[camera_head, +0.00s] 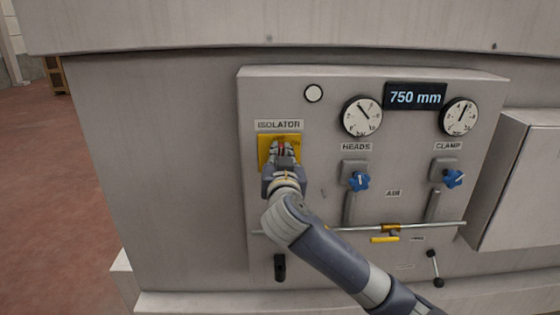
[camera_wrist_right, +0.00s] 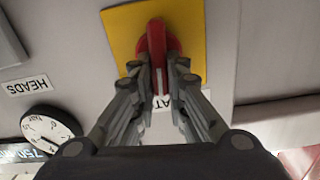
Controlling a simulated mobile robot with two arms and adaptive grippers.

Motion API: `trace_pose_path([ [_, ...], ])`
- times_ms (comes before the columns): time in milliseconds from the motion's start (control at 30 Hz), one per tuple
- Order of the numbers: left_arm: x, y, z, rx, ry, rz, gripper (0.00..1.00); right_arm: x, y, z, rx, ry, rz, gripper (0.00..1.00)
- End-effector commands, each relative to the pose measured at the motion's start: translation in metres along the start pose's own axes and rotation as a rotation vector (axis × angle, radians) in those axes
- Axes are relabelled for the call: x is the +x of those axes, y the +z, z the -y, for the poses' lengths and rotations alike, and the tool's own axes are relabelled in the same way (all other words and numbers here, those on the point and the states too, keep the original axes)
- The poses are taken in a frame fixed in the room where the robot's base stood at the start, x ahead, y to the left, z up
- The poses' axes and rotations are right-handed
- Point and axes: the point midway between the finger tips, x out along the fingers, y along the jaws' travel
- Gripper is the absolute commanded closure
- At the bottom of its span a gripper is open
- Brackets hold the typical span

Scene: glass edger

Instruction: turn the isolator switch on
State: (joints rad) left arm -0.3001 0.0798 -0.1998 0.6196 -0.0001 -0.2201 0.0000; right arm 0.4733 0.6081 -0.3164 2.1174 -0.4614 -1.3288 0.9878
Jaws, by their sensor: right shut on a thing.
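The isolator switch is a red rotary handle (camera_wrist_right: 157,45) on a yellow square plate (camera_head: 265,150), under the ISOLATOR label (camera_head: 279,125) at the upper left of the grey panel. In the right wrist view the yellow plate (camera_wrist_right: 190,24) lies behind the red handle. My right gripper (camera_head: 284,148) is at the switch, its two fingers (camera_wrist_right: 163,75) on either side of the handle's lower part, shut on it. In the head view the gripper hides most of the handle. A white mark runs along the handle between the fingers. My left gripper is not in view.
Two dials, HEADS (camera_head: 361,117) and CLAMP (camera_head: 459,116), flank a 750 mm display (camera_head: 415,96). Blue knobs (camera_head: 359,181) sit below them. A horizontal rail (camera_head: 340,230) and a yellow handle (camera_head: 384,240) are lower down. A grey box (camera_head: 520,180) stands out at right.

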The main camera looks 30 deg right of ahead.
Motion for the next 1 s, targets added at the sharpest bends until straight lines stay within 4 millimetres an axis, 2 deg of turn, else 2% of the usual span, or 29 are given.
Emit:
trace_pose_path([
  [33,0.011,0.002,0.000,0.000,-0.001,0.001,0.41,0.000,0.006,-0.001,0.038,0.000,0.002,1.00],
  [400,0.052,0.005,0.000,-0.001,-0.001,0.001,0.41,0.000,0.008,-0.006,0.369,-0.001,0.004,1.00],
  [700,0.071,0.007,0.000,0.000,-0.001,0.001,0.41,0.000,0.008,-0.010,0.641,0.000,0.005,1.00],
  [1000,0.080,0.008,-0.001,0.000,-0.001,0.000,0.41,0.000,0.009,-0.014,0.845,0.001,0.004,1.00],
])
